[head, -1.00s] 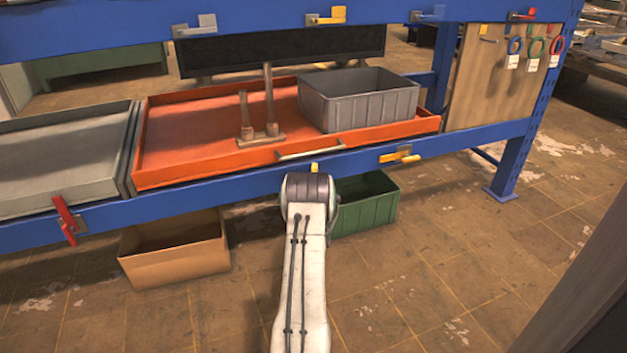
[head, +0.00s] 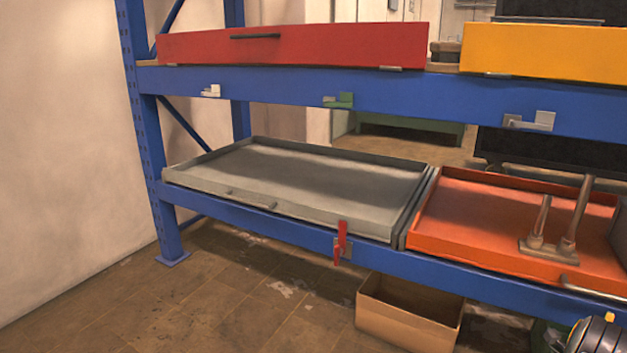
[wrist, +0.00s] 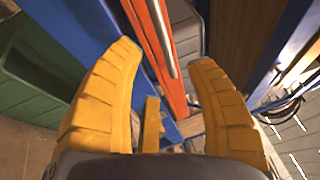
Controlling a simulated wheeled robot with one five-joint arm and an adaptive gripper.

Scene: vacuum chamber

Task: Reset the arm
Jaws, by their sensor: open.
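My gripper (wrist: 165,75) shows in the wrist view with its two yellow fingers spread apart and nothing between them. Beyond the fingers are a blue shelf beam and the orange tray's front edge (wrist: 160,50) with its light handle bar. A small yellow latch (wrist: 151,122) on the beam shows between the fingers, close to the left one; I cannot tell whether they touch. In the head view only a dark rounded part of my arm shows at the bottom right corner; the fingers are outside that view.
A blue rack holds a grey tray (head: 300,178) and the orange tray (head: 470,215) with a two-post part (head: 560,230). A red latch (head: 342,243) hangs on the lower beam. A cardboard box (head: 408,315) stands below. The floor at the left front is clear.

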